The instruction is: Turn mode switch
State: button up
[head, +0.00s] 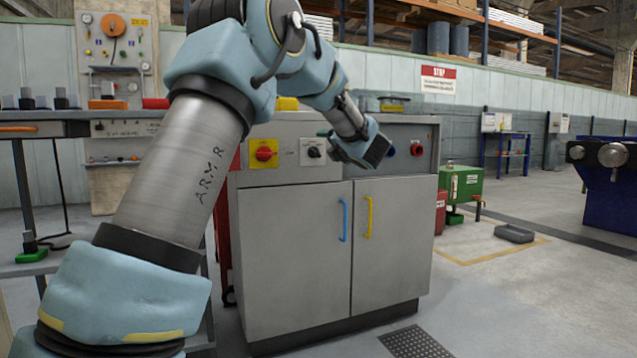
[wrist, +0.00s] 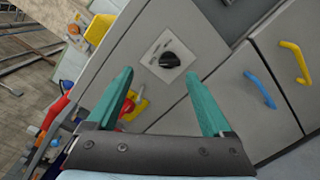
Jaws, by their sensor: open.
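The mode switch (head: 313,152) is a black rotary knob on a light square plate on the front of the grey cabinet (head: 292,255), right of a red knob on a yellow plate (head: 264,153). In the wrist view the mode switch (wrist: 169,60) appears beyond and between the two teal fingers of my gripper (wrist: 158,78). The fingers are apart and nothing is between them. My gripper does not touch the switch. In the head view my gripper's end (head: 370,150) is in front of the panel, right of the switch, its fingers not clearly visible.
Below the panel are two doors with a blue handle (head: 344,220) and a yellow handle (head: 368,217). A blue knob and a red knob (head: 417,150) sit on the panel's right part. A workbench (head: 30,130) stands at the left. Floor to the right is mostly open.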

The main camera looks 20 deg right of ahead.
aim_at(317, 152)
jog(key=w+f+b, duration=0.1)
jog(key=w, duration=0.2)
jog(key=w+n+b, duration=0.1)
jog(key=w, duration=0.2)
jog(key=w+f+n+y+b, duration=0.1)
jog(key=w+b, duration=0.1)
jog(key=w, duration=0.2)
jog(key=shift+w+a+f, duration=0.1)
jog(key=shift+a+f, duration=0.2)
jog(key=shift+f, duration=0.05)
jog(key=shift+c, duration=0.4)
grip_shut()
